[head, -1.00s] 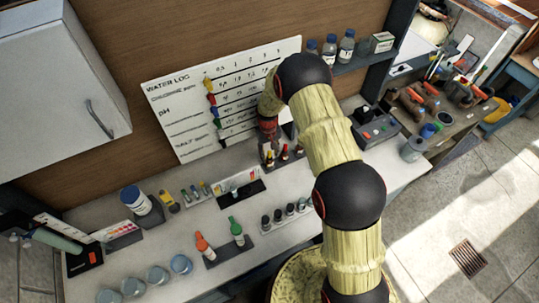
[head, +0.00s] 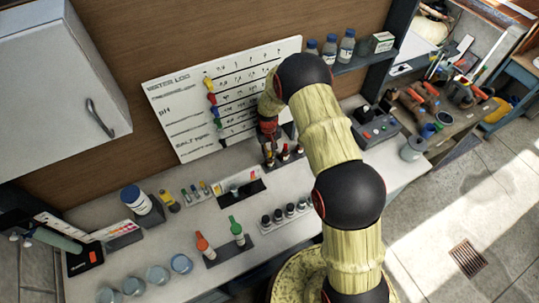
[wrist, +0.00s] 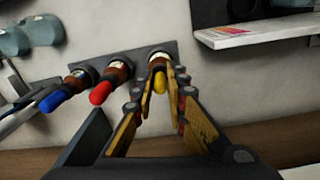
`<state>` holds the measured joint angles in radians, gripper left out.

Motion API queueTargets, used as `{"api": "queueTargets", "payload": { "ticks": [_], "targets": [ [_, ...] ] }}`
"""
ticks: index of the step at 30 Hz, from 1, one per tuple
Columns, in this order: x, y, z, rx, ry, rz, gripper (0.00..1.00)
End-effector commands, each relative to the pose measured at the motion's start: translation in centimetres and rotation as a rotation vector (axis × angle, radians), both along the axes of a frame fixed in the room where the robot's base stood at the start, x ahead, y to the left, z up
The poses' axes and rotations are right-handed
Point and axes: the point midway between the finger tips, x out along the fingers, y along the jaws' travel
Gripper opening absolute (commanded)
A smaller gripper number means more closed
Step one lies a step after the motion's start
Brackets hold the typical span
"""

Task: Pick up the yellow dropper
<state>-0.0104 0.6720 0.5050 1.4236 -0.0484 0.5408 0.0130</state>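The yellow dropper (wrist: 159,82) is the rightmost of three brown bottles with coloured bulbs in a dark rack, in the wrist view. Its bulb points toward my camera. My gripper (wrist: 161,72) has its fingertips on either side of it, very close; I cannot tell whether they press on it. The bottle's base appears to be in the rack (wrist: 181,50). In the head view my gripper (head: 268,150) is down over this rack, and my arm covers part of the scene.
A red dropper (wrist: 100,93) and a blue dropper (wrist: 55,101) stand beside it in the rack. The white water log board (head: 235,95) rises behind my gripper. A black tray with a white card (head: 240,188) lies in front. Bare counter (head: 190,220) lies toward the left.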

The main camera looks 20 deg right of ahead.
Motion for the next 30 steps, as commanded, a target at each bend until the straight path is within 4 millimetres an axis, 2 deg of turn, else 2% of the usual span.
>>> {"api": "queueTargets", "payload": {
  "ticks": [10,20,30],
  "targets": [
    [-0.3,-0.1,1.0,0.000,-0.003,0.000,0.09],
    [-0.2,-0.1,6.8,0.000,-0.006,0.000,0.09],
    [-7.1,-1.4,7.0,0.000,-0.001,-0.001,0.09]
  ]
}}
